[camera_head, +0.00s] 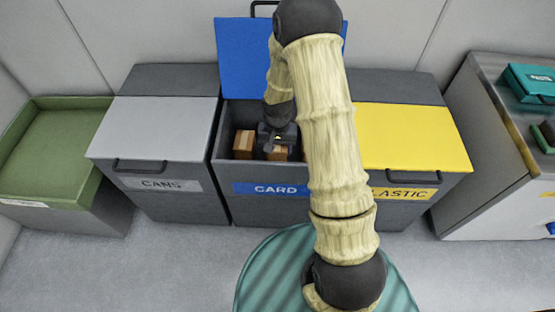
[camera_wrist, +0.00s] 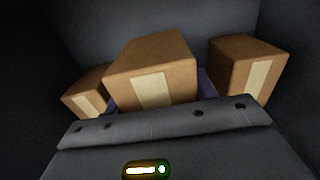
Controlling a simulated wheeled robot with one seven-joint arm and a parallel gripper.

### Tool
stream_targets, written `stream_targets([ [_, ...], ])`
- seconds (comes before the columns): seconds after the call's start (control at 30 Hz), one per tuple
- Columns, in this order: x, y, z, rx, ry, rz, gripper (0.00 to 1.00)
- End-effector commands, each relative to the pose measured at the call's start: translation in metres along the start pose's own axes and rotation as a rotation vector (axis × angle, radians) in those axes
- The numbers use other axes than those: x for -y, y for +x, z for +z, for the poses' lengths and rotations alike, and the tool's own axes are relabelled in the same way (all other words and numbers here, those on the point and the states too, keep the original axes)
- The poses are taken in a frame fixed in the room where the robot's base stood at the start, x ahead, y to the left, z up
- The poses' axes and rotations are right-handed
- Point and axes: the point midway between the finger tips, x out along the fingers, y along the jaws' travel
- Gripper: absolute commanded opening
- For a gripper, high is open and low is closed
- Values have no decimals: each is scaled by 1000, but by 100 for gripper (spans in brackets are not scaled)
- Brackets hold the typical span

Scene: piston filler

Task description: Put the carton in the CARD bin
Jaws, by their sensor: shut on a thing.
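A brown carton with a pale tape strip (camera_wrist: 152,75) is between the fingers of my gripper (camera_wrist: 160,95) in the wrist view. The gripper is shut on it. The head view shows my gripper (camera_head: 279,142) reaching down into the open CARD bin (camera_head: 270,188), with the held carton (camera_head: 277,153) below it, inside the bin opening. The bin's blue lid (camera_head: 240,60) stands raised behind. Whether the held carton touches the bin floor cannot be told.
Another carton (camera_head: 244,144) lies in the bin; the wrist view shows cartons at left (camera_wrist: 86,92) and right (camera_wrist: 246,65) of the held one. The CANS bin (camera_head: 155,125) and yellow-lidded PLASTIC bin (camera_head: 415,138) flank it, both shut. A green tray (camera_head: 50,150) stands far left.

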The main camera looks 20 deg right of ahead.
Motion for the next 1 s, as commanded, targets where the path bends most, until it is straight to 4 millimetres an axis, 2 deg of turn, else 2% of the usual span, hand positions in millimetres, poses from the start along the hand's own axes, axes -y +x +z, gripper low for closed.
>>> stream_targets([
  [0.23,0,5,0,0,0,0,30],
  [0.4,0,34,1,3,0,1,30],
  [0.53,0,49,0,0,-1,0,30],
  [0.97,0,52,0,0,0,0,30],
  [1.0,0,52,0,0,0,0,62],
])
